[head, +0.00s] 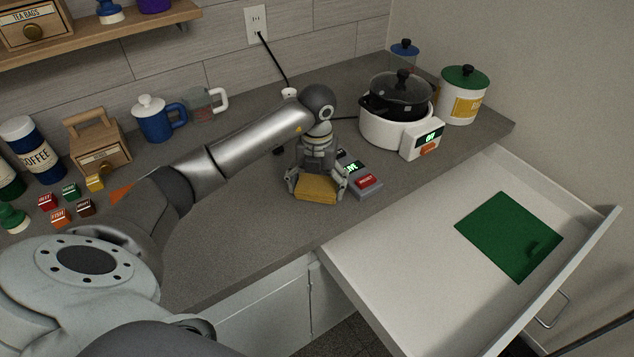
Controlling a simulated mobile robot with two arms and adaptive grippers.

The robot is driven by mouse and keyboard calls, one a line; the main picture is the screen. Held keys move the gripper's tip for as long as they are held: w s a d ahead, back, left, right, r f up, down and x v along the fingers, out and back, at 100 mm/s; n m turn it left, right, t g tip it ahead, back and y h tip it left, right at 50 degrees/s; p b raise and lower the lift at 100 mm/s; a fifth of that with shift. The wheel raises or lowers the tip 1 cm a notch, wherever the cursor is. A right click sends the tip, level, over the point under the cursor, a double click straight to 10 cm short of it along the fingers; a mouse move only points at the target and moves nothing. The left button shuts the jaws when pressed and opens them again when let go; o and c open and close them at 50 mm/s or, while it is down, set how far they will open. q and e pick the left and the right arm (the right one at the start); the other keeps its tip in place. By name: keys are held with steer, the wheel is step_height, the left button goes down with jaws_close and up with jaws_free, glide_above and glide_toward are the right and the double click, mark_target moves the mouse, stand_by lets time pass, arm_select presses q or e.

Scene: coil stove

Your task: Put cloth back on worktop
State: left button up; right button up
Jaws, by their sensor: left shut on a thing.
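A mustard-yellow folded cloth (316,189) is between the fingertips of my left gripper (317,187). The gripper points down and is shut on the cloth, at the worktop (250,235) near its front edge. I cannot tell whether the cloth touches the worktop or is just above it. A flat green square (509,236), which looks like another cloth, lies in the open white drawer (400,262). My right gripper is not in view.
A grey device with a red button (366,181) stands just right of my left gripper. A white cooker (385,129) with a black pot and a green-lidded canister (463,95) stand behind. Mugs, small blocks and a wooden box (97,142) are at left. The front worktop is clear.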

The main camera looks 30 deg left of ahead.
mark_target(317, 183)
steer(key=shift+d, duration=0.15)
arm_select(q)
steer(key=shift+f, duration=0.15)
steer(key=o, duration=0.8)
steer(key=shift+c, duration=0.2)
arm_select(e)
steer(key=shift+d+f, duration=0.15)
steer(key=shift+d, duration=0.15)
arm_select(q)
steer(key=shift+r, duration=0.5)
step_height(317, 183, up, 10)
steer(key=shift+f+b, duration=0.15)
steer(key=shift+b, duration=0.65)
steer(key=shift+r, duration=0.8)
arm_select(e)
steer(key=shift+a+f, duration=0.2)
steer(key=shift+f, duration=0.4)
